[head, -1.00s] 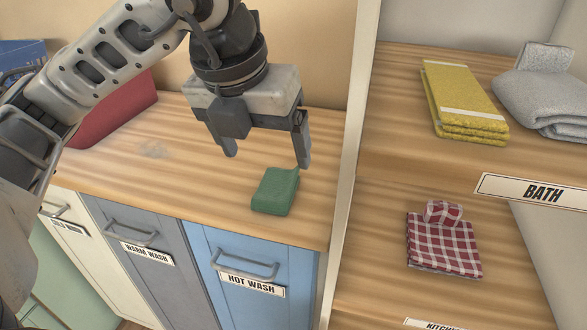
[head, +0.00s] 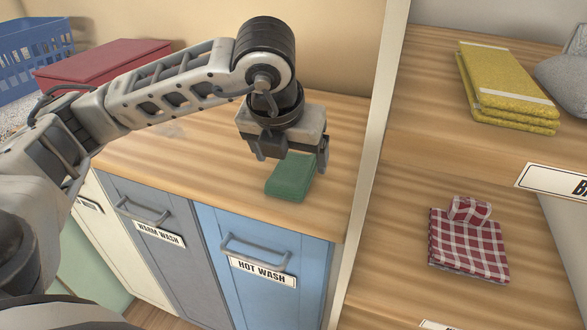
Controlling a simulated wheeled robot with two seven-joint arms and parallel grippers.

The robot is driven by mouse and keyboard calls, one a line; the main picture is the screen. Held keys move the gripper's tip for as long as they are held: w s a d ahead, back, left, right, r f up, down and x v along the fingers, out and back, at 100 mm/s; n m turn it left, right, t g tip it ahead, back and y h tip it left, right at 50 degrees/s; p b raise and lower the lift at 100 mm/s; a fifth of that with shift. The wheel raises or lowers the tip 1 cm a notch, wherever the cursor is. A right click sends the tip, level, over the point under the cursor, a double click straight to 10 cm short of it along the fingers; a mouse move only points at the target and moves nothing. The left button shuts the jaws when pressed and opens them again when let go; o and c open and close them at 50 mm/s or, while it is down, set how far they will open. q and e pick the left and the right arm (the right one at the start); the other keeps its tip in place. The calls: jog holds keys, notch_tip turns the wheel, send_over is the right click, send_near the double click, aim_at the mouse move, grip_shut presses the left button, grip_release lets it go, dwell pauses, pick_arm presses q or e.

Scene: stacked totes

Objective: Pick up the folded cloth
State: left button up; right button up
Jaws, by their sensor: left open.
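A green folded cloth (head: 288,181) lies on the wooden counter near its front edge, above the hot wash door. My left gripper (head: 290,160) is open, pointing down, with its fingers low at the back of the green cloth. One finger is to the left of the cloth and the other by its far right corner. I cannot tell whether the fingers touch it. A red checked folded cloth (head: 468,243) lies on the lower shelf, and a yellow folded cloth (head: 507,88) lies on the upper shelf. My right gripper is not in view.
A white upright panel (head: 375,110) stands just right of the green cloth, between counter and shelves. A red box (head: 100,65) and a blue basket (head: 35,55) stand at the back left. The counter (head: 160,150) left of the gripper is clear.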

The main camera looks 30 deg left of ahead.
aim_at(292, 164)
pick_arm(q)
jog(key=shift+x, duration=1.55)
jog(key=c, duration=1)
jog(key=shift+c, duration=0.4)
jog(key=shift+r, duration=0.2)
